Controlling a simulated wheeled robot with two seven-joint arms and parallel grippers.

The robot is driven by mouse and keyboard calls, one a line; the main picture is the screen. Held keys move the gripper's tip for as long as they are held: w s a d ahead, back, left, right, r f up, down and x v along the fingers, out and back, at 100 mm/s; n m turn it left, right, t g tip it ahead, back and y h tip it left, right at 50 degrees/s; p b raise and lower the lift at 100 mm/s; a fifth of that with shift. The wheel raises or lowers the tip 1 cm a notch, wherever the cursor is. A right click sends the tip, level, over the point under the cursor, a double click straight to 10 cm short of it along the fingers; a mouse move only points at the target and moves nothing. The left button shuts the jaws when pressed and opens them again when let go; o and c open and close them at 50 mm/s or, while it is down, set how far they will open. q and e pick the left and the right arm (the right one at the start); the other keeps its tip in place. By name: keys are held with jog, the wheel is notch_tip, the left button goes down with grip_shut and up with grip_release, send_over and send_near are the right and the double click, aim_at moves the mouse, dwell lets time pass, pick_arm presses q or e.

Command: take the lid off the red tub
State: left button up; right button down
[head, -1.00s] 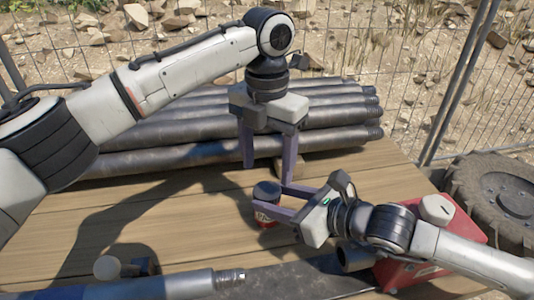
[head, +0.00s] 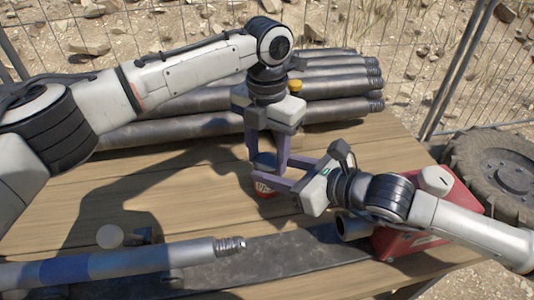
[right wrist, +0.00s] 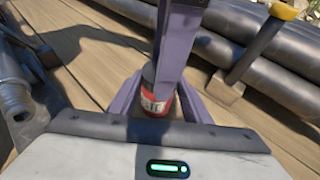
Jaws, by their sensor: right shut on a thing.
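The small red tub (head: 265,192) with a white label stands upright on the wooden table. Its dark lid (head: 263,160) is on top. My right gripper (head: 268,174) comes in from the right and is shut on the tub; the right wrist view shows the tub (right wrist: 156,102) between its purple fingers. My left gripper (head: 267,164) points down from above, its fingers apart on either side of the lid. Whether they touch the lid is hard to tell. In the right wrist view a left finger (right wrist: 178,45) hides part of the tub and lid.
Dark pipes (head: 190,125) are stacked behind. A yellow-topped tool (head: 296,85) stands near them, with a wooden block (right wrist: 226,87) at its foot. A red jerrycan (head: 410,242) is at the right. A grey-blue tube (head: 120,264) lies in front. The table's left middle is clear.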

pick_arm(q)
jog(key=shift+n, duration=1.7)
jog(key=shift+c, duration=0.3)
jog(key=o, duration=1.2)
jog(key=shift+d+r, duration=0.1)
jog(key=shift+r, duration=0.5)
notch_tip(320, 180, up, 3)
jog(key=shift+r, duration=0.1)
pick_arm(e)
jog(key=shift+s, duration=0.1)
pick_arm(q)
jog(key=shift+r, duration=0.25)
jog(key=shift+c, duration=0.5)
notch_tip(320, 180, up, 3)
jog(key=m, duration=0.3)
jog(key=shift+f, duration=4)
